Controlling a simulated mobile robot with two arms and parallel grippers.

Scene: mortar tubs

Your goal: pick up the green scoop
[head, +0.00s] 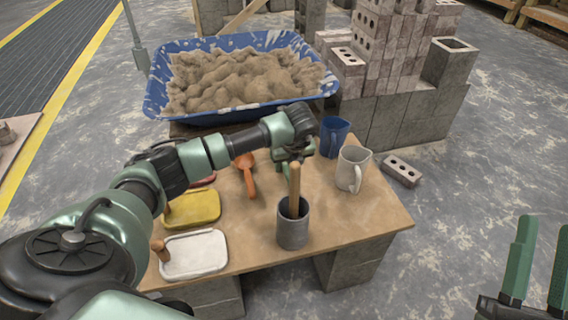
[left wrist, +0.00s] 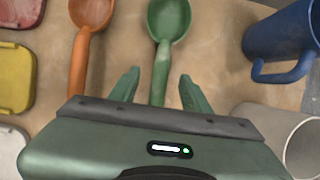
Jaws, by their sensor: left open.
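The green scoop (left wrist: 170,20) lies on the wooden table with its bowl toward the top of the left wrist view. Its handle runs down between the two fingers of my left gripper (left wrist: 158,88), which is open. The handle's lower end is hidden behind the gripper body. In the head view my left gripper (head: 286,168) is over the table, behind the grey pot, and mostly covers the scoop. My right gripper (head: 545,224) is open and empty at the lower right, beyond the table.
An orange scoop (left wrist: 92,12) lies left of the green one. A blue jug (left wrist: 280,38) and a pale jug (head: 352,168) stand to its right. A grey pot (head: 293,230) with a wooden handle stands in front. A blue tub (head: 157,95) of mortar is behind.

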